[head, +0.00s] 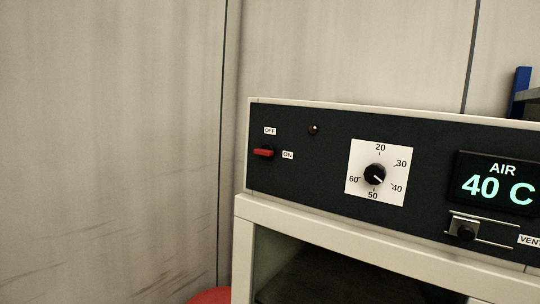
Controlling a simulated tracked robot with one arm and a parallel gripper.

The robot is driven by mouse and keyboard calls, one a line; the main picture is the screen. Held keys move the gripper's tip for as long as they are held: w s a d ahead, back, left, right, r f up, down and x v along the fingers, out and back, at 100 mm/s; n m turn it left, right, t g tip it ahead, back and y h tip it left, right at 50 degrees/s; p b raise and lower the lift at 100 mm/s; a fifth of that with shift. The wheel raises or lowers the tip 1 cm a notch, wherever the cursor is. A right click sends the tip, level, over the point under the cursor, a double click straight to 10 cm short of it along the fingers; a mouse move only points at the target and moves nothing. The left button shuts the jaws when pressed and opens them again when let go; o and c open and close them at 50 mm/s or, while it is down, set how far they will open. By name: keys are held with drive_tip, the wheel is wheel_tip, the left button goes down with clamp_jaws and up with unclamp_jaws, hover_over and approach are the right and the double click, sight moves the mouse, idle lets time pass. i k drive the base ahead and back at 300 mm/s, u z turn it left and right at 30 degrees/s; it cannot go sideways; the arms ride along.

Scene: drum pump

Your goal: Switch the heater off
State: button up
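The heater (330,200) is a box with a dark front panel and pale casing, on the right of the head view. At the panel's left end is a red rotary switch handle (263,153). It lies about level, in line with the ON label (288,155) to its right. The OFF label (270,131) is above it. A small dark lamp (313,129) right of OFF looks unlit, with a tiny glint. My gripper is not in view, so its distance from the switch cannot be told.
A black dial knob (375,174) has its mark near 40. A display (497,185) reads AIR 40 C. A vent slider knob (465,232) is below it. A pale frame (330,237) supports the box; something red (210,296) shows at the bottom. Wall panels stand behind; space left is clear.

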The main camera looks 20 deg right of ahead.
sight(268, 151)
drive_tip(key=i, duration=0.85)
drive_tip(key=u, duration=0.05)
